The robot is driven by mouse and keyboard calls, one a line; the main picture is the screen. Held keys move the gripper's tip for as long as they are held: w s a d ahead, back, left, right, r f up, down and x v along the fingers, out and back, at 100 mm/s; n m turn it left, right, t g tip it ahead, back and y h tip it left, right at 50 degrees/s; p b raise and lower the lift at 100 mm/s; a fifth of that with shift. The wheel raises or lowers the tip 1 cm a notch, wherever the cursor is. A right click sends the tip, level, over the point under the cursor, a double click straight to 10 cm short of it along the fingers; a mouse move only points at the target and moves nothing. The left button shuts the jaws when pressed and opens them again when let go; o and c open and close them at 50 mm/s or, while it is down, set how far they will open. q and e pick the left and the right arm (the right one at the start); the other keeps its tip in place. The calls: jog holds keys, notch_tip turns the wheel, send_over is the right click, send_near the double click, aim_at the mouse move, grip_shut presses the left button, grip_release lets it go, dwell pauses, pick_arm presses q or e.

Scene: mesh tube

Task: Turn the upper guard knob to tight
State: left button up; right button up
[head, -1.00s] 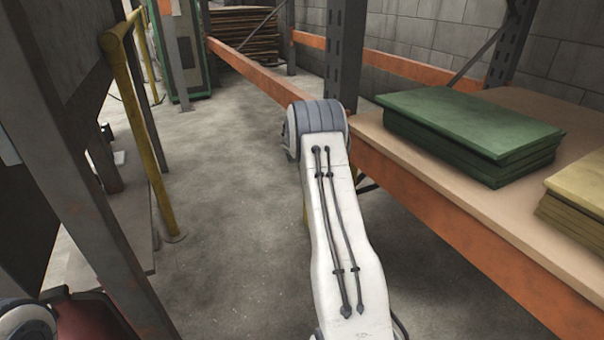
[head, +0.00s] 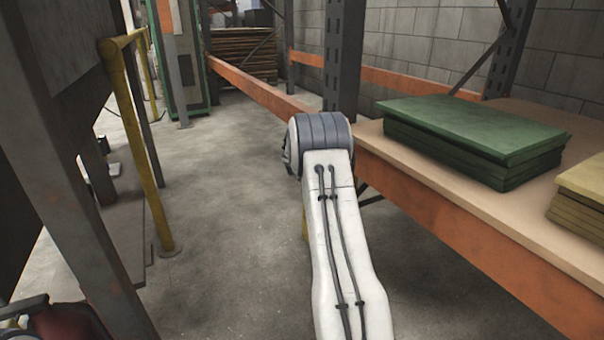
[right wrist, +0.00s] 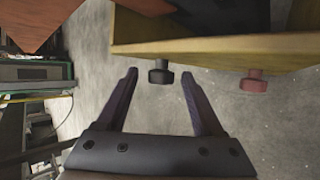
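In the right wrist view a black knob (right wrist: 161,76) sticks out from the edge of a yellow panel (right wrist: 215,47). A red knob (right wrist: 252,86) sits on the same edge to its right in the picture. The frames do not settle which is the upper guard knob. My right gripper (right wrist: 160,78) is open and empty, and the black knob appears between its fingertips; contact cannot be seen. The red knob is outside the right-hand finger. In the head view my right arm shows, but its gripper and both knobs are hidden. My left gripper is out of view.
A rack shelf with an orange beam (head: 480,262) and green boards (head: 470,135) stands right of my arm. Left are a grey post (head: 75,215), a yellow rail (head: 140,140) and a partly cut-off red object (head: 65,322). Clear floor (head: 225,200) lies between.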

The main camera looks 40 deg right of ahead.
jog(key=v, duration=1)
jog(key=shift+a+r+p, duration=0.15)
jog(key=shift+a+p, duration=0.05)
jog(key=shift+p, duration=0.15)
jog(key=shift+s, duration=0.1)
